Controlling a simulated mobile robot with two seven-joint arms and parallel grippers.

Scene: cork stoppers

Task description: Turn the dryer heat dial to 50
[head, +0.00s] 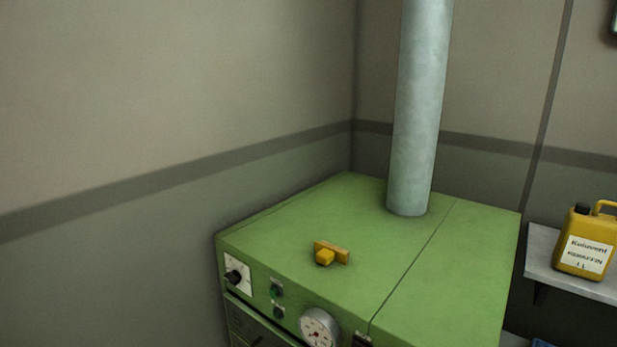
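The dryer (400,245) is a green metal cabinet standing in the corner of the room. On the left of its front panel is a black knob (235,277) on a white plate, which looks like the heat dial. The numbers around it are too small to read, so I cannot tell its setting. A round white gauge (319,326) with a dark needle sits lower right on the same front. Neither of my grippers shows in the head view.
Two small dark green buttons or lamps (277,291) sit between knob and gauge. Yellow objects (331,253) lie on the dryer top. A grey pipe (420,110) rises from it. A yellow canister (586,244) stands on a shelf (545,262) at right.

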